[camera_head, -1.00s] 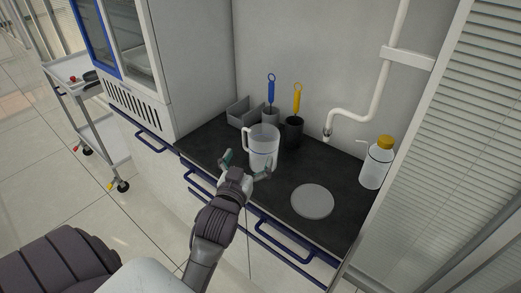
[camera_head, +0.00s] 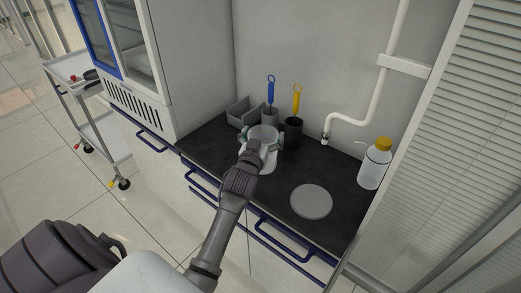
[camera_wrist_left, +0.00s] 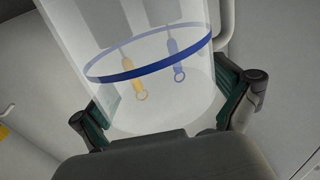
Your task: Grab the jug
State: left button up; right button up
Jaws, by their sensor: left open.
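The jug (camera_head: 266,133) is a translucent white vessel standing on the dark counter (camera_head: 330,167). My left arm covers much of its lower front in the head view. My left gripper (camera_head: 261,142) is at the jug, with its fingers open on either side of it. In the left wrist view the jug (camera_wrist_left: 150,50) fills the middle, with a blue band around it. The green-padded fingers of the left gripper (camera_wrist_left: 163,112) flank its sides; whether they touch it is unclear. My right gripper is not in view.
Behind the jug stand a grey tray (camera_head: 239,112), a grey cup (camera_head: 270,119) with a blue-handled brush and a dark cup (camera_head: 292,135) with a yellow-handled one. A round grey plate (camera_head: 312,201) and a yellow-capped bottle (camera_head: 375,165) are to the right. A pipe (camera_head: 352,118) runs down the wall.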

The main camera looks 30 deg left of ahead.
pick_arm(q)
jog(key=shift+s, duration=0.1)
jog(key=c, duration=1.3)
